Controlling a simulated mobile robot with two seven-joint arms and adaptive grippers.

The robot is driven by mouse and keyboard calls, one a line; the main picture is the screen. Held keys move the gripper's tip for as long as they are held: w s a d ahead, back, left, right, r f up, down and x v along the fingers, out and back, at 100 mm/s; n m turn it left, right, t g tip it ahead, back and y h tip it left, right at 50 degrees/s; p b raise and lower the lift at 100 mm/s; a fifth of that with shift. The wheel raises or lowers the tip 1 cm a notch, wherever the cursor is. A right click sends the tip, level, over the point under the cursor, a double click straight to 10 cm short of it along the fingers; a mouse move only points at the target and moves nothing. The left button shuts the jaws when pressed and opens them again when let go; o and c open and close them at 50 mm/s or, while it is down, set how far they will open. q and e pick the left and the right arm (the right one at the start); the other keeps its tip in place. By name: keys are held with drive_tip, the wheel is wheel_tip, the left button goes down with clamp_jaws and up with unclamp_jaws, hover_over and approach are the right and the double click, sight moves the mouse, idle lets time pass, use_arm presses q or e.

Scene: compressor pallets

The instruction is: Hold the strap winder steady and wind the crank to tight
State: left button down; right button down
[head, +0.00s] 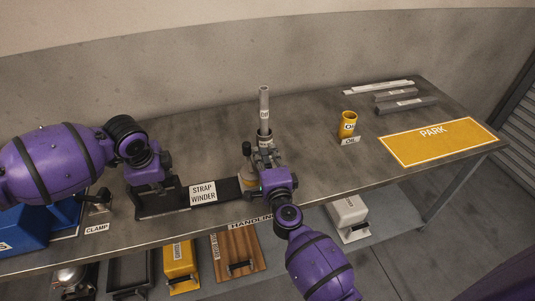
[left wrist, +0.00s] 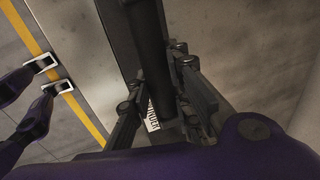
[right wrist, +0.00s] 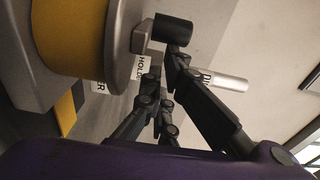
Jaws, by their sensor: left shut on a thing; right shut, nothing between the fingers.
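The strap winder (head: 228,188) stands at the table's front edge, with a long black base and a white name label. Its yellow drum with a grey flange (right wrist: 118,40) fills the upper left of the right wrist view. A black crank knob (right wrist: 172,32) sits beside the flange. My left gripper (head: 152,183) is shut on the black bar (left wrist: 152,45) at the winder's left end. My right gripper (right wrist: 163,68) is shut and empty, its fingertips close to the knob; I cannot tell if they touch. In the head view my right gripper (head: 262,160) hides much of the drum and crank.
A yellow oil can (head: 348,122), a yellow PARK mat (head: 432,141) and grey bars (head: 405,104) lie to the right. Blue bins (head: 55,222) are at the left. The middle tabletop is clear.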

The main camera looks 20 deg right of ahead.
use_arm(q)
drive_tip(key=shift+s+f, duration=0.15)
drive_tip(key=shift+f, duration=0.05)
use_arm(e)
drive_tip(key=shift+a, duration=0.15)
drive_tip(key=shift+s+d, duration=0.15)
drive_tip(key=shift+d, duration=0.25)
drive_tip(key=d, duration=0.1)
drive_tip(key=s+d, duration=0.1)
drive_tip(key=d, duration=0.1)
drive_tip(key=s, duration=1)
drive_tip(key=shift+a, duration=0.2)
use_arm(q)
drive_tip(key=c, duration=1.5)
unclamp_jaws()
drive_tip(key=shift+c, duration=0.2)
drive_tip(key=shift+r, duration=0.1)
use_arm(e)
drive_tip(key=shift+w, duration=0.1)
use_arm(q)
drive_tip(key=shift+r, duration=0.15)
